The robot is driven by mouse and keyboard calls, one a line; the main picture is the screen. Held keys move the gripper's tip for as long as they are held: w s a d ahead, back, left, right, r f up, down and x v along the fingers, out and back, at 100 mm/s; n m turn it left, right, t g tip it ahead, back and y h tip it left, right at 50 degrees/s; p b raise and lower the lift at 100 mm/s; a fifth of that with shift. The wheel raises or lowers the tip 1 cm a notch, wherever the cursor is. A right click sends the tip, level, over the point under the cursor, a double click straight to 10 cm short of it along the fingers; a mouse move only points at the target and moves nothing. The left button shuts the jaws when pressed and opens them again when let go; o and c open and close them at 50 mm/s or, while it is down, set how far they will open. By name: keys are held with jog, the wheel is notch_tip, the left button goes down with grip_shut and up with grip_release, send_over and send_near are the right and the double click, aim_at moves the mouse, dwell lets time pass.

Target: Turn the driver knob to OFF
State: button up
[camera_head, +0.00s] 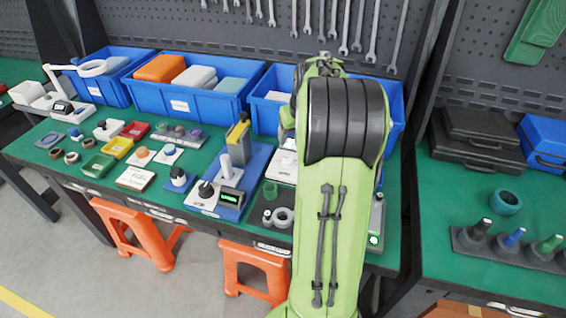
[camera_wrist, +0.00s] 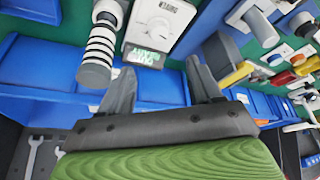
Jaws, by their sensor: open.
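In the wrist view a white box carries a round white dial knob (camera_wrist: 159,27), with small marks around it and lettering at its upper edge. A lit green display (camera_wrist: 145,57) sits beside the knob. I cannot read the knob's setting. My gripper (camera_wrist: 160,68) is open and empty, its two dark fingers apart. The knob is beyond the fingertips, with no contact visible. In the head view my green arm hides the gripper and this knob. A grey unit with a green light (camera_head: 375,239) shows partly at the arm's right edge; I cannot tell whether it is the same box.
A striped cylinder (camera_wrist: 98,52) stands close left of the knob box in the wrist view. In the head view a blue stand (camera_head: 250,176) with a display is left of my arm. Blue bins (camera_head: 183,103) line the back, and small parts crowd the green bench (camera_head: 55,165).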

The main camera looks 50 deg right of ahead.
aim_at(288, 159)
jog(key=b+x, duration=0.3)
jog(key=x, duration=1.1)
jog(key=shift+f, duration=0.1)
jog(key=c, duration=1)
jog(key=shift+c, duration=0.2)
jog(key=m+g+h, duration=0.1)
jog(key=m, duration=0.2)
jog(key=shift+a+m, duration=0.1)
jog(key=shift+m, duration=0.3)
jog(key=shift+w+m+g+h+p, duration=0.1)
jog(key=shift+m+g+h+p, duration=0.4)
jog(key=shift+m, duration=1.5)
